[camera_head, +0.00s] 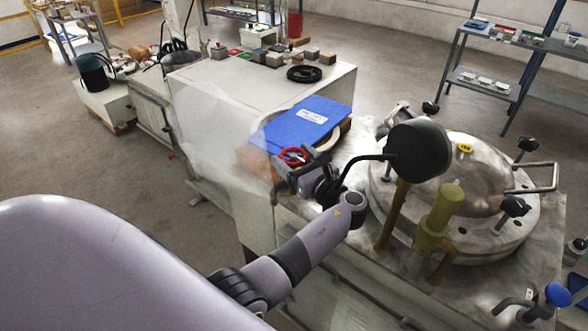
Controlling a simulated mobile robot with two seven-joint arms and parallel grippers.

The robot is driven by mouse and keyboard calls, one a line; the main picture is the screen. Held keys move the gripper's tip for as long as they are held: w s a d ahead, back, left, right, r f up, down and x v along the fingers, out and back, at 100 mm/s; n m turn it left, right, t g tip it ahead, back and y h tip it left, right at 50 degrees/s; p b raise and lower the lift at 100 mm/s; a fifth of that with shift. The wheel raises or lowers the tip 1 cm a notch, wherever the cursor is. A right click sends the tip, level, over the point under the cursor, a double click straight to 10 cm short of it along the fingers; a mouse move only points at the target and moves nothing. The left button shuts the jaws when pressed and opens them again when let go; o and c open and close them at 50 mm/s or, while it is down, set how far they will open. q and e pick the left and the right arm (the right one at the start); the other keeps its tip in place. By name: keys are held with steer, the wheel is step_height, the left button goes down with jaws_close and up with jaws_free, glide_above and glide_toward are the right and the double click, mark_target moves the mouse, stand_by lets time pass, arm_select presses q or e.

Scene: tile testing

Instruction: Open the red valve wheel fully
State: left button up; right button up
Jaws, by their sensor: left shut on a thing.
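The red valve wheel (293,155) is small and sits at the front edge of the bench, just below a blue board. My left gripper (286,167) is at the wheel and is shut on it. The gripper covers the near part of the wheel, so only part of the red rim shows. How far the wheel is turned cannot be told. My right gripper is not in view.
A blue board (306,122) lies behind the wheel. To the right stand a round metal vessel lid (472,165) with black knobs, a black round head (420,150) and an olive fitting (437,215), all close to my left arm. A white cabinet (215,95) stands behind.

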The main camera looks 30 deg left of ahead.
arm_select(q)
steer(key=shift+d+f+n+g+b, duration=0.1)
steer(key=shift+f+n+g+b, duration=0.45)
steer(key=shift+f+g, duration=0.2)
steer(key=n+g+y+b, duration=0.1)
steer(key=n+g+b, duration=0.1)
steer(key=g+b, duration=0.1)
steer(key=shift+w+r+g+b, duration=0.15)
steer(key=shift+g+b, duration=0.2)
steer(key=shift+b, duration=0.25)
steer(key=shift+r+n+g+b, duration=0.15)
steer(key=shift+n+g+b, duration=0.7)
steer(key=shift+g+b, duration=0.35)
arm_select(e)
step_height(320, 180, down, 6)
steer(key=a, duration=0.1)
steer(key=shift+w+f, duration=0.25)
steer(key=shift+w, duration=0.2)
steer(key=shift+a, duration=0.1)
arm_select(q)
steer(key=o, duration=1)
steer(key=shift+r, duration=0.15)
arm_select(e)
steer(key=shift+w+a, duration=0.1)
arm_select(q)
steer(key=shift+r, duration=0.1)
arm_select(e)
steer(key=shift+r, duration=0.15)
